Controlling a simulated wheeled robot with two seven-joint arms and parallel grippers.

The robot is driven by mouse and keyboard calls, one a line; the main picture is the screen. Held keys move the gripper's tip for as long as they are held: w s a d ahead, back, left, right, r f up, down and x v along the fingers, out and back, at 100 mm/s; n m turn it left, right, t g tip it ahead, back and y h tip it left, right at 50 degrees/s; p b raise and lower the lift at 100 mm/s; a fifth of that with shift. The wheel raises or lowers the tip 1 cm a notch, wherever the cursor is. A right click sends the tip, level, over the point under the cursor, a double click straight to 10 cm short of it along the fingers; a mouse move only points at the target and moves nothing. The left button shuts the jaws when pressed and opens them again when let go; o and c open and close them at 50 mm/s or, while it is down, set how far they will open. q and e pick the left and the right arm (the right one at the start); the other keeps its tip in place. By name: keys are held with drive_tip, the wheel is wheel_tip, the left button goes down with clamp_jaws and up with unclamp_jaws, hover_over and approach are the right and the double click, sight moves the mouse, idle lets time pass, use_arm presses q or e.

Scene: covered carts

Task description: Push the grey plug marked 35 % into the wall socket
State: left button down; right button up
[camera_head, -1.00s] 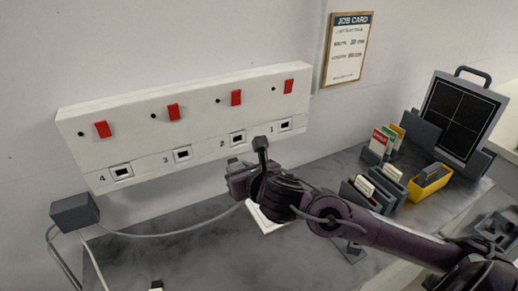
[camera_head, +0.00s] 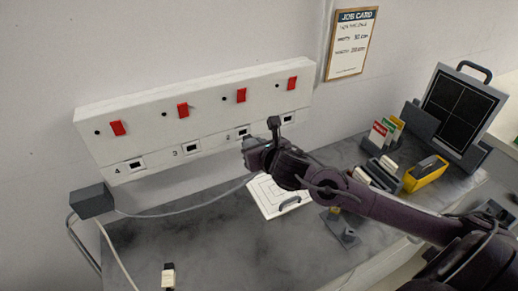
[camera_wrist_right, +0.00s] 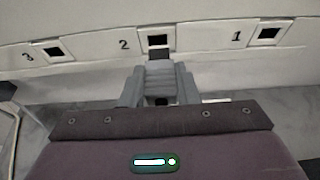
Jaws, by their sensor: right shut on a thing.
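The wall socket strip (camera_head: 215,107) is a long white panel with a row of numbered sockets and red switches. My right gripper (camera_wrist_right: 159,88) is shut on a grey ridged plug (camera_wrist_right: 160,76), held just below and in front of socket 2 (camera_wrist_right: 157,41) in the wrist view. Whether the plug touches the socket cannot be told. No marking on the plug is readable. In the head view the right gripper (camera_head: 250,150) partly covers socket 2 (camera_head: 243,134), and a grey cable (camera_head: 185,212) runs to it from a grey box (camera_head: 92,200). My left gripper is not in view.
A white board with a handle (camera_head: 272,203) lies on the grey worktop (camera_head: 200,245) below my right arm. A yellow holder (camera_head: 425,175), card holders (camera_head: 380,172) and a dark panel (camera_head: 460,108) stand at the right. A small white dark-topped piece (camera_head: 168,277) is at the front.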

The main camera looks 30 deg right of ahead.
drive_tip(key=shift+w+b, duration=0.35)
drive_tip(key=shift+w, duration=0.05)
drive_tip(key=shift+b, duration=0.6)
idle(1.5)
drive_tip(key=shift+w, duration=0.15)
drive_tip(key=shift+w, duration=0.35)
drive_tip(key=shift+w+d+b, duration=0.1)
drive_tip(key=shift+w+b, duration=0.3)
drive_tip(key=shift+w, duration=0.8)
drive_tip(key=o, duration=1)
drive_tip(key=shift+o, duration=0.2)
